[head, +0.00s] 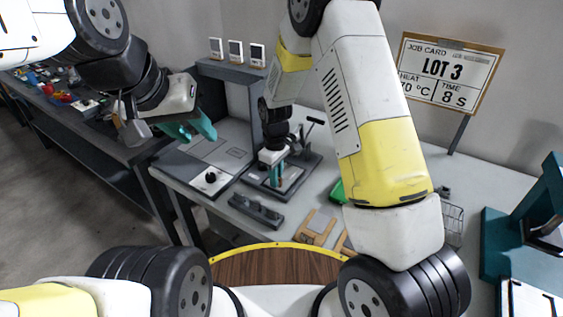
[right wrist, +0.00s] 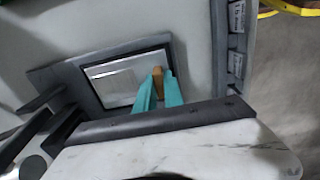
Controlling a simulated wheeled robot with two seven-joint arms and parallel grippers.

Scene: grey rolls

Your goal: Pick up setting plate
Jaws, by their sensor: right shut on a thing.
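The setting plate (right wrist: 113,80) is a flat silvery plate in a dark rectangular frame, seen in the right wrist view. A small brown, wood-coloured piece (right wrist: 157,75) stands at its right side, between my right gripper's fingertips (right wrist: 157,90); it looks like the plate's grip. My right gripper (head: 277,172) has teal fingers, shut on this piece and pointing down over the dark fixture on the bench in the head view. Whether the plate is clear of its frame cannot be told.
A lever (head: 311,125) rises behind the fixture. Wooden stands (head: 317,228) and a dark bar (head: 257,210) lie near the front. A teal machine (head: 525,225) stands at right, and a side bench (head: 75,110) at left.

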